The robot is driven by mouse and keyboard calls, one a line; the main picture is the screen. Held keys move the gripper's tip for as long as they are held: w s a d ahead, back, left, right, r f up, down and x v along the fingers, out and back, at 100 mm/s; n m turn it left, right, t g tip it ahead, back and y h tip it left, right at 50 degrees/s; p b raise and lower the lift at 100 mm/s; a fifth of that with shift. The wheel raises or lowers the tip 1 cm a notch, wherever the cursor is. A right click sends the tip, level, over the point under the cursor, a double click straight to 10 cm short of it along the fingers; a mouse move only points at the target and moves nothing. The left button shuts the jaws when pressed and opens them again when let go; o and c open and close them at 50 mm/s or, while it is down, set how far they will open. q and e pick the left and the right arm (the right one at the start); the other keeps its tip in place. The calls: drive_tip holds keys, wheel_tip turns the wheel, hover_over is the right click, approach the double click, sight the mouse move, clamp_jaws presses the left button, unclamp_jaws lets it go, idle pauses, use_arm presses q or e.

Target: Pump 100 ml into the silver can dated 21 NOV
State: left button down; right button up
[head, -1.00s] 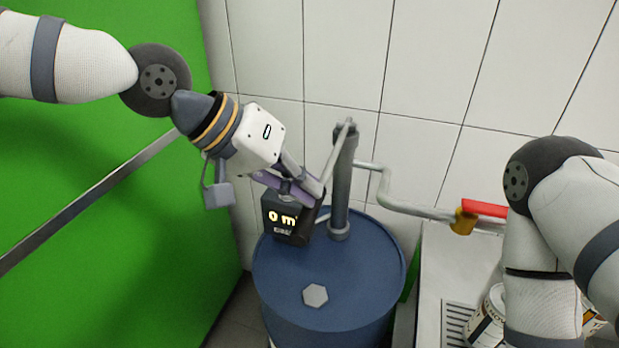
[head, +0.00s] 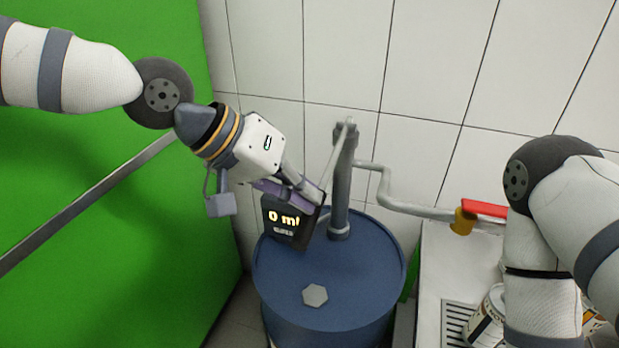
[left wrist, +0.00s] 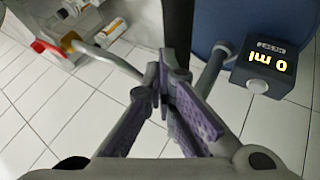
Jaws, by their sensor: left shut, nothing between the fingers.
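The grey hand pump (head: 342,185) stands on the blue drum (head: 350,268). Its thin lever (head: 334,155) slopes down to the left, with its lower end hidden behind the gripper and display. The black display (head: 290,220) reads 0 ml; it also shows in the left wrist view (left wrist: 265,68). My left gripper (head: 312,195) is shut and empty, close to the lever and just above the display. Its fingertips (left wrist: 165,82) meet in the left wrist view. A can (head: 487,320) stands at lower right, partly behind my right arm; its date is unreadable. My right gripper is out of view.
A drain grate (head: 457,318) lies beside the can. A green panel (head: 90,220) stands at left, and a tiled wall behind.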

use_arm(q)
drive_tip(key=shift+s+a+f, duration=0.1)
drive_tip(key=shift+s+f, duration=0.1)
drive_tip(key=shift+f, duration=1.5)
idle(1.1)
drive_tip(key=shift+r, duration=0.1)
idle(0.4)
wheel_tip(320, 180, up, 10)
drive_tip(key=w, duration=0.1)
drive_tip(key=shift+d, duration=0.2)
idle(1.0)
drive_tip(key=shift+r, duration=0.15)
drive_tip(key=r, duration=0.4)
drive_tip(key=shift+w+r, duration=0.3)
drive_tip(key=shift+r, duration=0.1)
idle(0.5)
